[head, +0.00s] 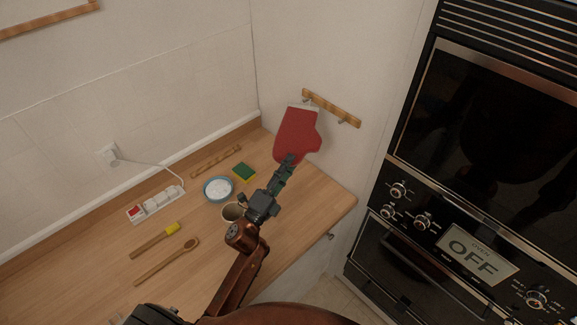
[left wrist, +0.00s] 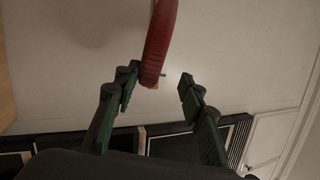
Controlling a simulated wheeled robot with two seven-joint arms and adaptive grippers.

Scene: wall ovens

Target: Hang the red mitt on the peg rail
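The red mitt (head: 297,133) hangs with its pale cuff up against the left end of the wooden peg rail (head: 345,112). The cuff overlaps the left peg; I cannot see clearly whether its loop is around it. The right peg (head: 342,121) is bare. My left gripper (head: 288,160) is at the mitt's lower end. In the left wrist view the fingers (left wrist: 158,80) are spread apart, with the mitt (left wrist: 160,30) seen edge-on just beyond the left finger, not clamped. My right gripper is not in view.
Black wall ovens (head: 480,150) stand at the right.

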